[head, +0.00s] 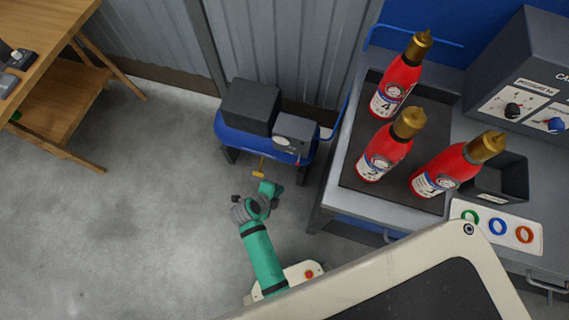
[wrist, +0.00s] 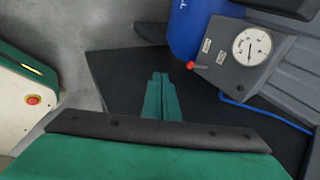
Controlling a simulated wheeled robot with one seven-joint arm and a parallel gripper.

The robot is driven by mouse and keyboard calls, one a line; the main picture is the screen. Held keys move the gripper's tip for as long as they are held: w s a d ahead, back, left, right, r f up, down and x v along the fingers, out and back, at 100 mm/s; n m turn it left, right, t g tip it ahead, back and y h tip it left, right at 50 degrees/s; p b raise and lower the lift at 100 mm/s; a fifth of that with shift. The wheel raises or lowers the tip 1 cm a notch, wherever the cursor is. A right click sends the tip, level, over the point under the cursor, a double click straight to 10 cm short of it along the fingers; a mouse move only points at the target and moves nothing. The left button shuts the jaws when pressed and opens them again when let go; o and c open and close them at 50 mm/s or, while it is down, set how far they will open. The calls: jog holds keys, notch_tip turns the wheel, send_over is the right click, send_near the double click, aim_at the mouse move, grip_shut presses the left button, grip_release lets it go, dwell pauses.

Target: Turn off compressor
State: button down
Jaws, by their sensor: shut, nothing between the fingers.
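The compressor is a blue tank (head: 228,130) with a dark box and a grey gauge box (head: 293,133) on top, standing on the floor by the corrugated wall. In the wrist view the grey gauge box (wrist: 240,55) carries a round white dial (wrist: 252,46) and two small labels, too small to read surely. A short lever with a red knob (wrist: 190,65) sticks out at its lower left corner. My gripper (head: 268,187) is in front of the compressor. In the wrist view its green fingers (wrist: 160,77) are together and empty, left of the red knob and apart from it in the picture.
A grey workbench (head: 340,195) with several red extinguishers stands right of the compressor. A wooden table (head: 50,45) is at the upper left. A blue hose (wrist: 265,112) runs below the gauge box. The floor on the left is clear.

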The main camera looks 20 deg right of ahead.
jog(key=shift+s+a+r, duration=0.2)
jog(key=shift+s+a, duration=0.55)
jog(key=shift+w, duration=0.1)
jog(key=shift+a, duration=0.1)
